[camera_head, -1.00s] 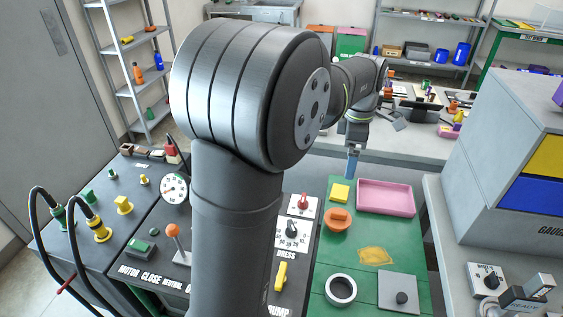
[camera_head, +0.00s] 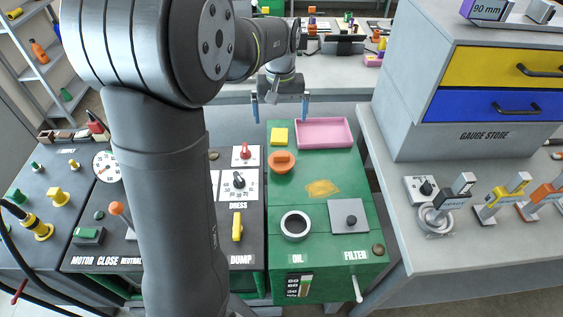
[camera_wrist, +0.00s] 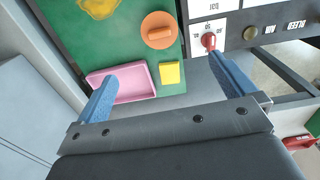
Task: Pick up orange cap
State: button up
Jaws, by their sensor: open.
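The orange cap (camera_head: 282,162) is a round orange disc with a raised bar across its top. It sits on the green panel top (camera_head: 350,263), in front of a yellow block. It also shows in the wrist view (camera_wrist: 158,30), upper middle. My gripper (camera_head: 280,112) is open and empty, with two blue fingers spread wide. It hangs behind the far edge of the green panel, beyond the cap and apart from it. In the wrist view my fingers (camera_wrist: 167,85) point towards the pink tray on one side and the red knob on the other, with the cap farther ahead between them.
A yellow block (camera_head: 279,137) and a pink tray (camera_head: 323,133) lie near the far edge. The dress panel (camera_head: 238,183) is left; the gauge store (camera_head: 470,150) rises right.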

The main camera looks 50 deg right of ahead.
send_near(282, 154)
jog(key=f, duration=0.2)
jog(key=a+f, duration=0.1)
jog(key=f, duration=0.2)
jog(key=shift+s+f, duration=0.1)
jog(key=shift+s, duration=0.05)
jog(key=shift+d+f, duration=0.2)
jog(key=shift+f, duration=1.1)
jog(key=shift+d+f, duration=0.15)
jog(key=shift+f, duration=1.15)
jog(key=c, duration=1)
jog(key=shift+r, duration=0.1)
jog(key=shift+c, duration=0.2)
